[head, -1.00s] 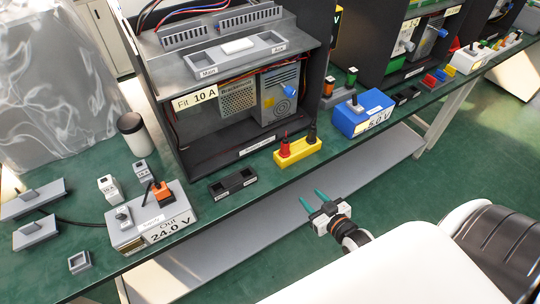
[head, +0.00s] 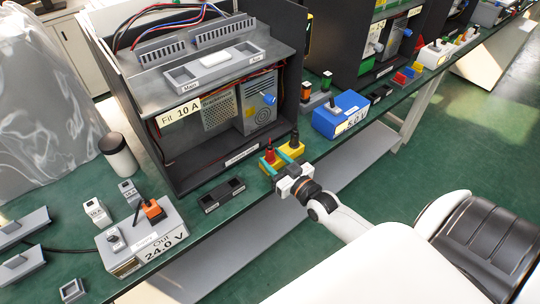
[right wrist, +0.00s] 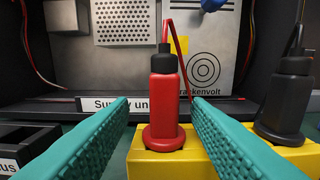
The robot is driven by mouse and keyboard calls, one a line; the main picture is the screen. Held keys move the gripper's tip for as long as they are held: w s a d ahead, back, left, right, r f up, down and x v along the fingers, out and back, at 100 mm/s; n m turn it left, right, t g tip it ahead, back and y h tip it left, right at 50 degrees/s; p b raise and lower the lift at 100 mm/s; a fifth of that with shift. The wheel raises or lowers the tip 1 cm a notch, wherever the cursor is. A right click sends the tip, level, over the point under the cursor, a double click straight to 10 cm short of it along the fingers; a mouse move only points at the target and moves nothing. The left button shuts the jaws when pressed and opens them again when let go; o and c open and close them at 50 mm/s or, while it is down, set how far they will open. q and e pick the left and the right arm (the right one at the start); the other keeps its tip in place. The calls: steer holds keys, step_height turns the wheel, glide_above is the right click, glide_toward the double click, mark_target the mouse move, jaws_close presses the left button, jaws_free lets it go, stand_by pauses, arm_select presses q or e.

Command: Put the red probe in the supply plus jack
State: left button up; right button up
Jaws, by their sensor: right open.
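The red probe (head: 269,156) stands upright in a yellow block (head: 293,163) at the table's front edge, beside a black probe (head: 294,141). In the right wrist view the red probe (right wrist: 165,100) stands between my right gripper's two teal fingers, with gaps on both sides. My right gripper (head: 279,160) is open around it. A grey box (head: 165,236) labelled "Out 24.0 V" sits at left, with an orange plug (head: 153,211) on top. I cannot make out which hole is the supply plus jack. My left gripper is not in view.
An open black cabinet (head: 170,150) with a "Supply unit" label stands behind the yellow block. A black two-well holder (head: 222,193) lies left of the block. A blue 5.0 V box (head: 335,118) stands to the right. A dark-capped cylinder (head: 118,158) stands at left.

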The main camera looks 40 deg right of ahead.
mark_target(272, 157)
steer(key=w, duration=0.4)
steer(key=shift+w, duration=0.1)
steer(key=shift+c, duration=0.5)
jaws_close()
